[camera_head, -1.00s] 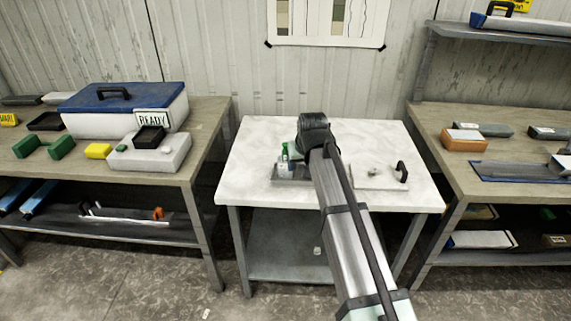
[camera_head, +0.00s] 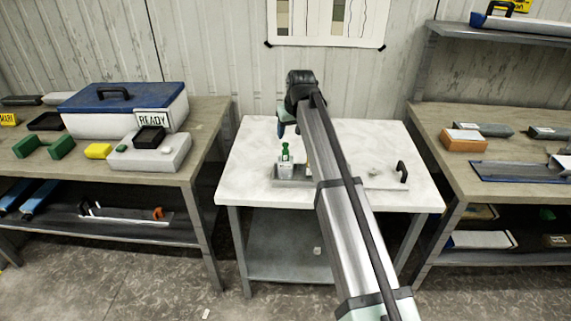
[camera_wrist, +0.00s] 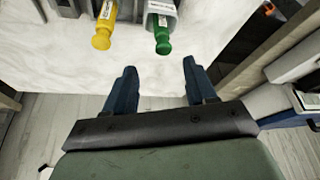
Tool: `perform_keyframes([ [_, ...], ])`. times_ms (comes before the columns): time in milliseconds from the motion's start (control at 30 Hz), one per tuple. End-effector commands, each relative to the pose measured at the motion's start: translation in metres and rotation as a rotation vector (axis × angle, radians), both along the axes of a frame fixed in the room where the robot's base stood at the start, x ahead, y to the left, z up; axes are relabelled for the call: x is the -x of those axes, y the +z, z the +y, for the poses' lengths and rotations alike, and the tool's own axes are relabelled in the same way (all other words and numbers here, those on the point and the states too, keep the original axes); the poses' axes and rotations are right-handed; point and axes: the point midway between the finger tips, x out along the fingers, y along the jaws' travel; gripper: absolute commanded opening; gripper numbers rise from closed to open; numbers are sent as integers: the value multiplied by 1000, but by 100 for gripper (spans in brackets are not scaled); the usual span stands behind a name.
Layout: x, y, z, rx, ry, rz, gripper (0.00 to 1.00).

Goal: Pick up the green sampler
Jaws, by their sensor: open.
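The green sampler (camera_head: 286,150) stands upright in a small pale holder (camera_head: 285,169) on the white-topped table. In the wrist view the green sampler (camera_wrist: 162,38) shows its green head and a white label, just beyond the fingertips. A yellow sampler (camera_wrist: 102,34) sits to its left there; I cannot make it out in the head view. My gripper (camera_wrist: 159,68) is open and empty, its two dark blue fingers apart, with the green head roughly in line with the gap. In the head view my gripper (camera_head: 282,128) hangs above and behind the sampler, apart from it.
A grey tray (camera_head: 283,183) lies under the holder. A plate with a black handle (camera_head: 403,172) lies to the right, partly behind my arm. The left bench holds a blue-lidded box (camera_head: 125,100) and a READY sign (camera_head: 153,122). The white tabletop (camera_head: 245,150) is clear at left.

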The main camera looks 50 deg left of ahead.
Motion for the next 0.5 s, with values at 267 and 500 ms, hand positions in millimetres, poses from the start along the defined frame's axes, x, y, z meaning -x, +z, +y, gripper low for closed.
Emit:
perform_keyframes([
  [267, -7, -42, 16, 1, -1, 1, 56],
  [500, -7, -53, 20, 0, -1, 0, 56],
])
